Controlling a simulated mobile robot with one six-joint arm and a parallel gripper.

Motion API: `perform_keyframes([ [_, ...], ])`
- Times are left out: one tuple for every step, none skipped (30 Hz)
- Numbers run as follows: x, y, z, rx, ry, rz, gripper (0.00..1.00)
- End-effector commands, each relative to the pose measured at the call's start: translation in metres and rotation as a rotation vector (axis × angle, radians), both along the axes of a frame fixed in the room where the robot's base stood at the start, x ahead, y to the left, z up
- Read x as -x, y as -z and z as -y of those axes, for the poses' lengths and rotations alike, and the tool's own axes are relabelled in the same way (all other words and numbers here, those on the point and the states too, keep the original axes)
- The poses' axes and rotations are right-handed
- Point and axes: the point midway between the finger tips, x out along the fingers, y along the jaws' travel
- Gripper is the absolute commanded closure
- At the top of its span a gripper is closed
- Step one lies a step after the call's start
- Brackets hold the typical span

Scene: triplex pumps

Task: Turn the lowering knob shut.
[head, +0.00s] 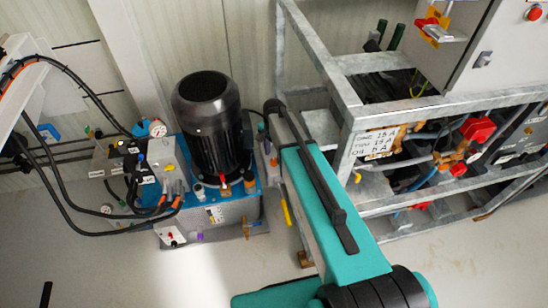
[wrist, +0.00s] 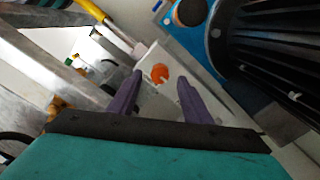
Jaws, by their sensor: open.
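In the wrist view an orange-red round knob (wrist: 159,73) sits on a pale grey block (wrist: 149,62). No label on it can be read, so I cannot be sure that it is the lowering knob. My gripper (wrist: 160,78) is open, with its two purple fingers spread, one to the left and one to the right of the knob in the picture. The fingers look clear of the knob, with nothing between them; the depth gap is hard to judge. In the head view my teal arm hides the knob and my gripper.
A black motor (head: 206,122) stands on a blue-topped hydraulic unit (head: 218,205); it is close on the right in the wrist view (wrist: 275,45). A yellow handle (head: 286,210) hangs beside it. A galvanised frame (head: 352,112) stands right. Black hoses (head: 60,190) run left. Floor is open in front.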

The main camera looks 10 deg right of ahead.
Motion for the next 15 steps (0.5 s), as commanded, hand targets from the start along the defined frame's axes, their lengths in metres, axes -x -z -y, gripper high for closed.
perform_keyframes([
  [0.0,-0.007,0.0,0.0,0.0,0.001,0.55],
  [0.0,-0.011,0.0,0.0,0.0,0.001,0.55],
  [0.0,-0.016,0.0,0.0,0.0,0.001,0.55],
  [0.0,-0.02,0.0,0.0,0.0,0.002,0.55],
  [0.0,-0.024,0.0,0.0,0.0,0.002,0.55],
  [0.0,-0.029,0.0,0.0,0.0,0.001,0.55],
  [0.0,-0.033,0.0,0.0,0.0,0.001,0.55],
  [0.0,-0.036,0.0,0.0,0.0,0.001,0.55],
  [0.0,-0.042,0.0,0.0,0.0,0.002,0.55],
  [0.0,-0.046,0.0,0.0,0.0,0.002,0.55],
  [0.0,-0.049,0.0,0.0,0.0,0.001,0.55],
  [0.0,-0.054,0.0,0.0,0.001,0.001,0.55],
  [0.0,-0.058,0.0,0.0,0.001,0.001,0.55],
  [0.0,-0.062,0.0,0.0,0.001,0.002,0.55],
  [0.0,-0.067,0.0,0.0,0.001,0.002,0.55],
])
